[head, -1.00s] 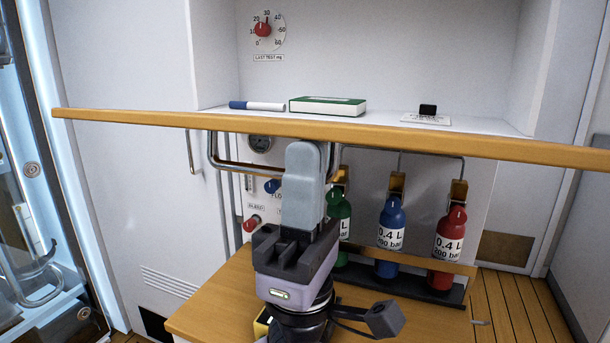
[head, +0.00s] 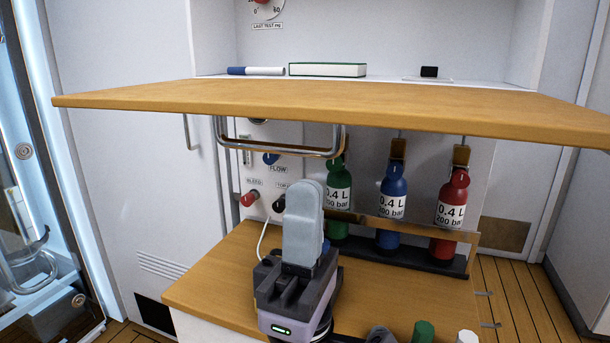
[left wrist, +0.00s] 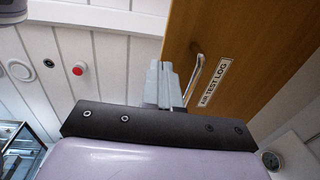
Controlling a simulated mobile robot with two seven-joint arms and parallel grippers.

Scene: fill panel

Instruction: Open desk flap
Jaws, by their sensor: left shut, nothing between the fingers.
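The desk flap (head: 330,103) is a wide wooden board spanning the head view, close to level, with its upper face and front edge showing. Its metal bar handle (head: 280,148) hangs below the board. In the left wrist view, the flap's wooden face (left wrist: 228,45) carries a label reading "AIR TEST LOG" and the handle (left wrist: 194,78). My left gripper (head: 305,190) is shut and empty, fingers pointing up, below the handle and apart from it in the head view. Its fingertips also show in the left wrist view (left wrist: 160,70), just left of the handle. My right gripper is not in view.
Green (head: 338,200), blue (head: 392,205) and red (head: 450,210) bottles stand in a rack behind a wooden rail. A lower wooden bench (head: 220,275) lies under my gripper. A marker (head: 257,71) and a green-white box (head: 327,70) rest on the shelf behind the flap.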

